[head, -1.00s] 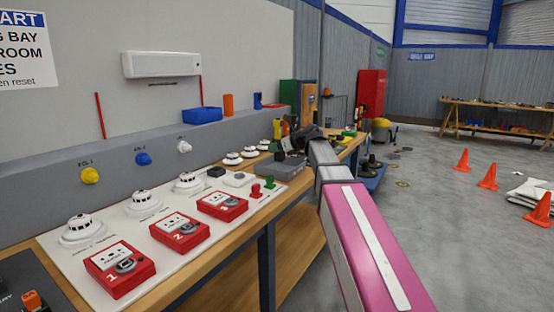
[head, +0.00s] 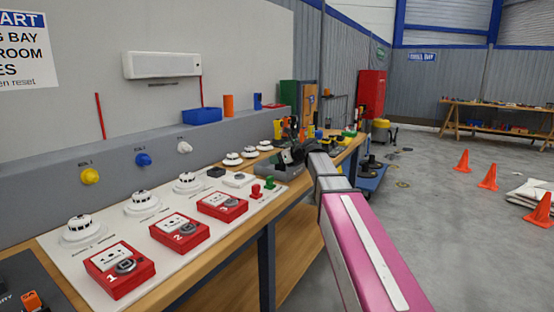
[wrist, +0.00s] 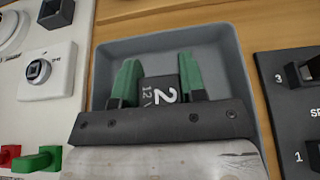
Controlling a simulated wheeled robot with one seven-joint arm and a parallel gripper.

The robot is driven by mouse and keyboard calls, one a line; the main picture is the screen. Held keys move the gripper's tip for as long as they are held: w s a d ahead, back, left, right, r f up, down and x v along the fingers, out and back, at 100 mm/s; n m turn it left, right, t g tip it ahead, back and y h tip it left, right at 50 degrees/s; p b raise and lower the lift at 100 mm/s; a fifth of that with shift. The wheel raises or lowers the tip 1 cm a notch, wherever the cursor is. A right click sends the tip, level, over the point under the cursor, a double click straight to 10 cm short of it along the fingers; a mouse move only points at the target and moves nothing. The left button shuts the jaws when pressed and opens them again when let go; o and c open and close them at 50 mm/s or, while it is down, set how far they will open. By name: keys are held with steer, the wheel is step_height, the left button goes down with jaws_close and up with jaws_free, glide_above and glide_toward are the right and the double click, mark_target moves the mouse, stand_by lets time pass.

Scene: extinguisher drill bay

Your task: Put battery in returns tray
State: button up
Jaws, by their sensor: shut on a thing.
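My gripper (wrist: 158,64) has green fingers closed on a black battery (wrist: 162,92) marked "2" and "12 V". In the wrist view, the battery and fingers are over the grey tray (wrist: 244,84), inside its outline. I cannot tell whether the battery touches the tray floor. The visible tray floor around the fingers is empty; its near part is hidden by my gripper. In the head view, my gripper (head: 291,152) is at the far end of the bench and covers much of the tray and the battery.
A white board with red call points (head: 222,206) and detectors lies left of the tray. A small black block (wrist: 56,12) and a green part (wrist: 38,160) are on it. A dark numbered panel (wrist: 285,90) lies right of the tray, with bare wood between.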

steer(key=o, duration=1.1)
steer(key=shift+r, duration=0.1)
steer(key=shift+s+d+r, duration=0.15)
steer(key=shift+s+d, duration=0.05)
steer(key=v, duration=1.1)
steer(key=shift+d, duration=0.2)
steer(key=shift+r, duration=0.1)
